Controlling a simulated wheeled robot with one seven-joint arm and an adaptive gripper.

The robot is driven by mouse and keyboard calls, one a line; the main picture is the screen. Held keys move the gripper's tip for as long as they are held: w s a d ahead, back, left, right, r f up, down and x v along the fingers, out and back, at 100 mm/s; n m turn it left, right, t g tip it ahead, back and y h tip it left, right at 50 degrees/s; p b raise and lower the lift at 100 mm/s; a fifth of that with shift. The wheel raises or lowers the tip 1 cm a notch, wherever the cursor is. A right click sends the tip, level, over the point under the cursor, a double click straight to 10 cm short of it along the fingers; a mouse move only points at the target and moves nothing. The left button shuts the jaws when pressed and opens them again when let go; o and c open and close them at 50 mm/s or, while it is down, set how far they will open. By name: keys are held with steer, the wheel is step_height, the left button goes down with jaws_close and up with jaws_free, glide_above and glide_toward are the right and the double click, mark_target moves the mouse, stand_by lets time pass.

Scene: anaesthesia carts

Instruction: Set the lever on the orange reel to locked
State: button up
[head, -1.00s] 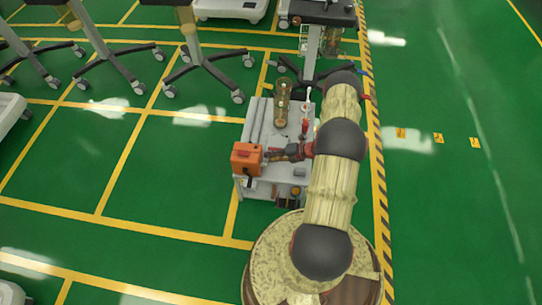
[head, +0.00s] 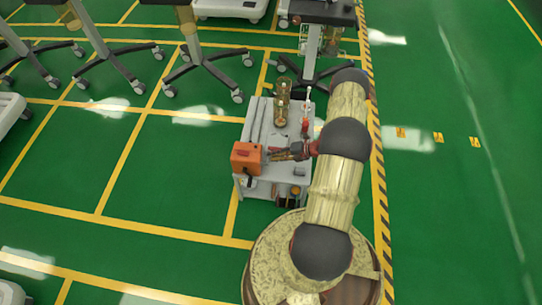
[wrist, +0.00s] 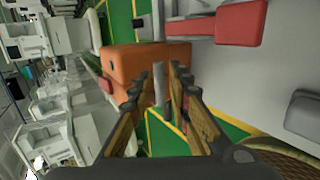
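The orange reel (head: 246,158) is a box-shaped orange body at the front left corner of a grey cart. It also shows in the wrist view (wrist: 146,58), just beyond my fingertips. A narrow grey bar (wrist: 158,80), which looks like its lever, shows in the gap between the fingers; I cannot tell which setting it is in. My gripper (head: 272,155) reaches in from the right, close to the reel's right side. In the wrist view my gripper (wrist: 156,82) is open, one finger on each side of the bar, with no clear contact.
The grey cart top (head: 262,128) carries a clear amber cylinder (head: 282,102) and a red-and-white item (head: 306,122) behind my gripper. A red block (wrist: 243,22) shows at upper right in the wrist view.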

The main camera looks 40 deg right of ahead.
steer(key=v, duration=0.9)
steer(key=shift+s, duration=0.25)
steer(key=shift+d, duration=0.15)
